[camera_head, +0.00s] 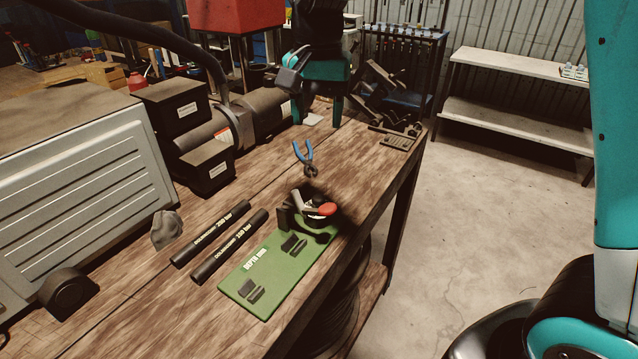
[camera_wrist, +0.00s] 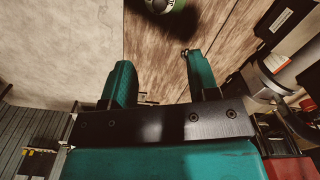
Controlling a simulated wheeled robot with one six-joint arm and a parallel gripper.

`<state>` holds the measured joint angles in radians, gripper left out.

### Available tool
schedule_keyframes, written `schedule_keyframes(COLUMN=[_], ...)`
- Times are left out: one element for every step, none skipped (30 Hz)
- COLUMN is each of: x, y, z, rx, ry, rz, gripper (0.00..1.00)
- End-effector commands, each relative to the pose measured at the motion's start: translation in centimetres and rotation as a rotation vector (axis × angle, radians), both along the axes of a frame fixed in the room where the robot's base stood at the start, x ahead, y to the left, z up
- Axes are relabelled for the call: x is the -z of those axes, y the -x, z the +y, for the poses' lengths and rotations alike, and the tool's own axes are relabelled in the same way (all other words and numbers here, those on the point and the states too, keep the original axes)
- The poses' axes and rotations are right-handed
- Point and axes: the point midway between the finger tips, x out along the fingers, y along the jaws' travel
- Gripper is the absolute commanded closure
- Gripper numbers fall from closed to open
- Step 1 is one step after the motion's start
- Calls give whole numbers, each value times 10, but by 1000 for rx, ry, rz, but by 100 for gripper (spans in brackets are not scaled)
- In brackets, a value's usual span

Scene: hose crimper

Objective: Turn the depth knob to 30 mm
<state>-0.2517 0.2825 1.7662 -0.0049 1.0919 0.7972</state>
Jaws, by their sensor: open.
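A green board (camera_head: 238,286) lies on the bench and carries a printed "DEPTH mm" label; the scale figures are too small to read. At its far end stands a black fixture (camera_head: 287,218) with a grey lever and an orange-red part (camera_head: 327,209). I cannot tell which part is the depth knob or what it is set to. My gripper (camera_head: 317,112) hangs at the far end of the bench, well beyond the fixture, open and empty. In the wrist view its two teal fingers (camera_wrist: 160,82) stand apart with nothing between them.
Blue-handled pliers (camera_head: 305,158) lie between my gripper and the fixture. Two black hoses (camera_head: 212,233) lie left of the board. Black boxes (camera_head: 205,167) and a grey machine (camera_head: 80,190) line the bench's left side. Open floor (camera_head: 480,190) lies to the right.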

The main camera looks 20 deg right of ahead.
Motion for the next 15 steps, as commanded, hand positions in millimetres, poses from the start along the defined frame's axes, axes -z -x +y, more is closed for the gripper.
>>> schedule_keyframes(x=[3, 5, 10, 15, 20, 28, 34, 40, 50, 56, 63, 73, 79, 87, 96], y=[-3, -3, -3, -3, -2, -2, -2, -2, -2, -1, -1, -2, -1, -1, -1], z=[-1, -1, -2, -2, -2, -2, -3, -3, -3, -3, -3, -3, -3, -4, -4], rx=[15, 19, 22, 22, 21, 21, 21, 21, 20, 20, 20, 20, 20, 20, 20], ry=[4, 5, 5, 5, 5, 5, 5, 5, 5, 5, 5, 5, 5, 5, 5], rz=[3, 4, 5, 5, 7, 7, 8, 8, 9, 8, 8, 8, 8, 8, 8], gripper=[45, 45, 45, 45, 45, 45, 45, 45, 45, 45, 45, 45, 45, 45, 45])
